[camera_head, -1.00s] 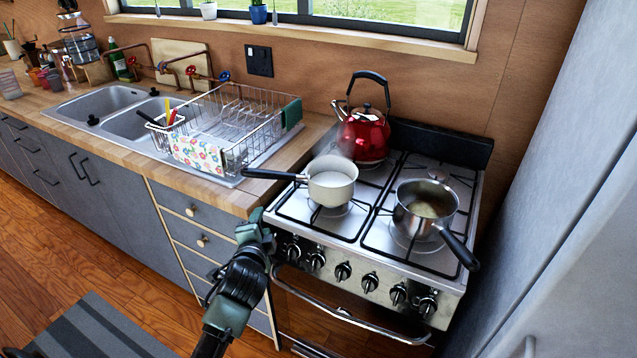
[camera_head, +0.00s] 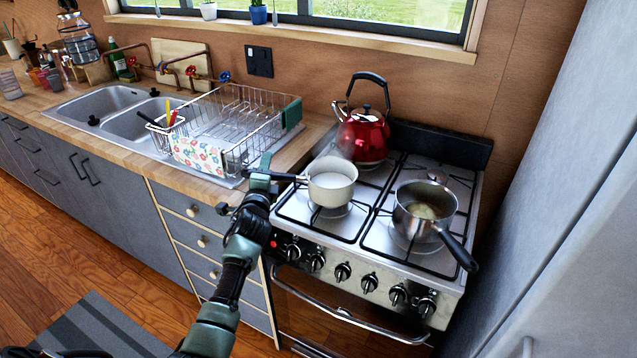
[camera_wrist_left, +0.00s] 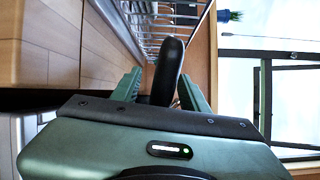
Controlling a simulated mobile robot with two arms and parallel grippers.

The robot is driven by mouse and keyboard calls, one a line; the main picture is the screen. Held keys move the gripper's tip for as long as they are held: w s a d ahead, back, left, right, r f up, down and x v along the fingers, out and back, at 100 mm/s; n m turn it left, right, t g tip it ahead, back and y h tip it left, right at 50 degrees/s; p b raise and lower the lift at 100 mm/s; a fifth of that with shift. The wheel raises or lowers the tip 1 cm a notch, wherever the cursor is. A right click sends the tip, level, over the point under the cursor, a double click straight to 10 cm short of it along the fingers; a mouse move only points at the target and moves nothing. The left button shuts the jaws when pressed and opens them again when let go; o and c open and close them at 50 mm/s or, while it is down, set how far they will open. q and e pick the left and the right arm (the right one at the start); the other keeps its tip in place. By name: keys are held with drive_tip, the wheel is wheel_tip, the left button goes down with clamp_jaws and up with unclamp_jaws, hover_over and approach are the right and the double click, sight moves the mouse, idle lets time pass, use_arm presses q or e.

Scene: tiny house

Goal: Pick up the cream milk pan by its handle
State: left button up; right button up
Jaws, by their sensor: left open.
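The cream milk pan (camera_head: 332,186) sits on the front left burner of the stove with pale liquid in it. Its black handle (camera_head: 288,177) points left toward the counter. My left gripper (camera_head: 262,172) is at the outer end of that handle. In the left wrist view the dark handle (camera_wrist_left: 168,68) stands between the two green fingers of my open left gripper (camera_wrist_left: 163,92). Whether the fingers touch it I cannot tell. The gripper hides the handle's tip in the head view. My right gripper is not in view.
A steel saucepan (camera_head: 424,213) sits on the front right burner, its handle sticking out over the front edge. A red kettle (camera_head: 363,135) stands behind the cream pan. A wire dish rack (camera_head: 233,122) is close to the left gripper. A grey fridge (camera_head: 560,200) bounds the right.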

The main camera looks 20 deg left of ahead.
use_arm(q)
drive_tip(key=shift+w+a, duration=0.1)
drive_tip(key=shift+w, duration=0.1)
clamp_jaws()
idle(0.6)
idle(0.6)
drive_tip(key=shift+r, duration=0.1)
